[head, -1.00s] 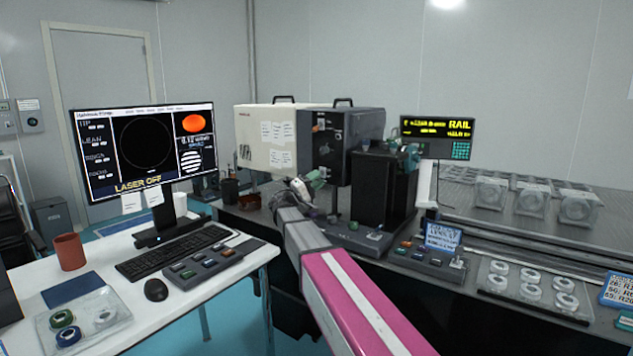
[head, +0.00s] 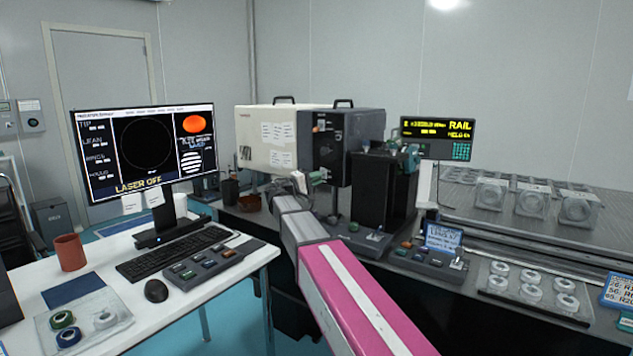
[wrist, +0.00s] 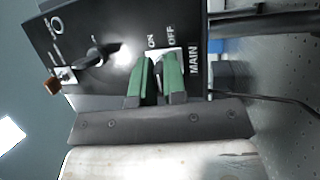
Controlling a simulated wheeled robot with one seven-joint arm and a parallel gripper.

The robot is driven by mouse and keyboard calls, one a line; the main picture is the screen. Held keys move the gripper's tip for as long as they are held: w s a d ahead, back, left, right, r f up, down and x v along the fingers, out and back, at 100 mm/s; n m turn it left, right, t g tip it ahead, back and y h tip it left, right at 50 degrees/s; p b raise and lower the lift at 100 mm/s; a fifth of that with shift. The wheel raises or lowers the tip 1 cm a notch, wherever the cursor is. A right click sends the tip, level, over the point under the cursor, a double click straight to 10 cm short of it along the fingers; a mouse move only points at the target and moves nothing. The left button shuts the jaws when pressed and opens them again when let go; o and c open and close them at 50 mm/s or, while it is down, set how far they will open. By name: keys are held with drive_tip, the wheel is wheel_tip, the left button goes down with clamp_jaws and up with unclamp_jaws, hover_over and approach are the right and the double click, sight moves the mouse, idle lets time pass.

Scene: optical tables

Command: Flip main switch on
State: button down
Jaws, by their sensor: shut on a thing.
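In the wrist view, the main switch (wrist: 159,72) sits on a dark panel (wrist: 120,25) beside the words ON, OFF and MAIN. My gripper (wrist: 158,78) has its two green fingers on either side of the switch, shut on it. The fingers hide most of the lever, so I cannot tell which way it points. In the head view, the dark-fronted box (head: 365,125) carries the panel, and my gripper (head: 317,177) is at its lower left. The switch cannot be made out there.
A black rotary knob (wrist: 97,55) and a small orange-brown part (wrist: 53,87) are close by on the panel. A tall black block (head: 383,192) stands right of my gripper. The monitor (head: 145,150) reads LASER OFF. A control box (head: 360,238) lies below.

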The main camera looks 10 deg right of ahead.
drive_tip(key=r+n+g+y, duration=0.1)
drive_tip(key=y, duration=0.2)
drive_tip(key=shift+r+n, duration=0.2)
drive_tip(key=shift+n, duration=0.1)
drive_tip(key=shift+w+d+r+n+g+y, duration=0.1)
drive_tip(key=shift+r+n+g+y, duration=0.25)
drive_tip(key=shift+g+y, duration=0.45)
drive_tip(key=shift+w+d+r+n+g+y, duration=0.1)
drive_tip(key=shift+r+n+g+y, duration=0.25)
drive_tip(key=shift+y, duration=0.75)
drive_tip(key=c, duration=1.2)
unclamp_jaws()
drive_tip(key=shift+f, duration=0.1)
drive_tip(key=v, duration=1.1)
drive_tip(key=shift+d, duration=0.15)
